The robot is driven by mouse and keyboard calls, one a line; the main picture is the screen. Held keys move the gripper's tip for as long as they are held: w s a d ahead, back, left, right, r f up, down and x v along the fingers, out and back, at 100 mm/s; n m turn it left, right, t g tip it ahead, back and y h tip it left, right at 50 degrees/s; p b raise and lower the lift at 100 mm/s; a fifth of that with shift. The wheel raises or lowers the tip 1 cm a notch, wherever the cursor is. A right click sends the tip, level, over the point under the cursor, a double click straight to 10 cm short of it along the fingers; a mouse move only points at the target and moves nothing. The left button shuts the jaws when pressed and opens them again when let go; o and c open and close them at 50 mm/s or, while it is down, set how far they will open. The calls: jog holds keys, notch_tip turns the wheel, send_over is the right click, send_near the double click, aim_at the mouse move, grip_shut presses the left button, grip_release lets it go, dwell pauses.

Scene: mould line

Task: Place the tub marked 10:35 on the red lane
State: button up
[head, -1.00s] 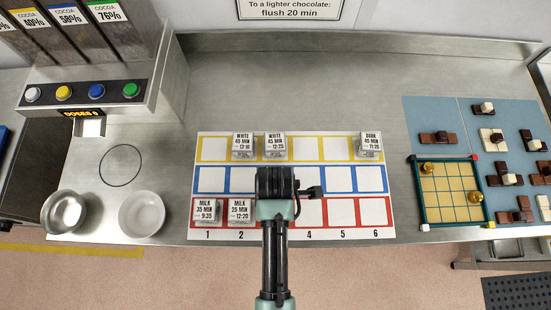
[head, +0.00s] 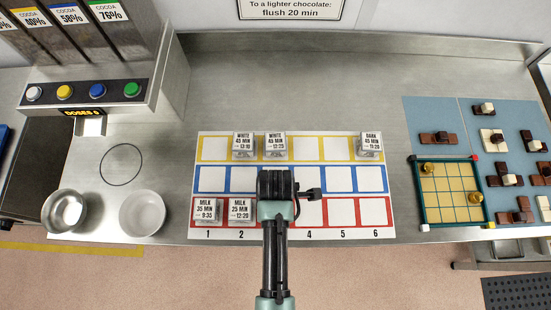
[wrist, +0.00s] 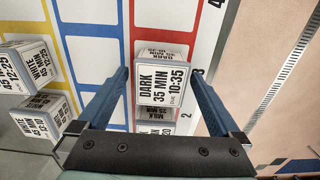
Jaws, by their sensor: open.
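The tub marked 10:35 (wrist: 163,83), labelled DARK 35 MIN, shows in the wrist view between the fingers of my gripper (wrist: 162,76). The fingers are open, one on each side of it, with a small gap at both sides. The tub appears to stand in the third cell of the red lane (wrist: 196,48). Whether it rests fully on the board is hard to tell. In the head view my gripper (head: 277,185) hides the tub. The red lane (head: 341,227) is the board's front row.
Milk tubs (head: 207,210) and (head: 240,210) stand in red cells 1 and 2, the second close beside the 10:35 tub. White tubs (head: 243,146) and a dark tub (head: 370,146) stand on the yellow lane. Red cells 4 to 6 and visible blue cells are empty.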

notch_tip(320, 180, up, 12)
jog(key=w+r+m+t, duration=0.5)
jog(key=w+r+t, duration=0.3)
jog(key=w+r, duration=0.65)
jog(key=w+r+m+t, duration=0.2)
jog(key=w+r+t, duration=0.15)
jog(key=r, duration=0.45)
jog(key=w+r+m+t, duration=0.2)
jog(key=w+r+t, duration=0.15)
jog(key=r, duration=0.45)
notch_tip(320, 180, up, 16)
jog(key=s+m+t, duration=0.1)
jog(key=m+t, duration=0.3)
jog(key=t, duration=0.1)
jog(key=s+r+m+t, duration=0.2)
jog(key=s+r, duration=0.3)
jog(key=r, duration=0.4)
jog(key=s+r+m+t, duration=0.3)
jog(key=s+r+t, duration=0.2)
jog(key=r, duration=0.4)
jog(key=shift+s+b, duration=0.4)
jog(key=shift+s, duration=0.05)
jog(key=shift+d, duration=0.1)
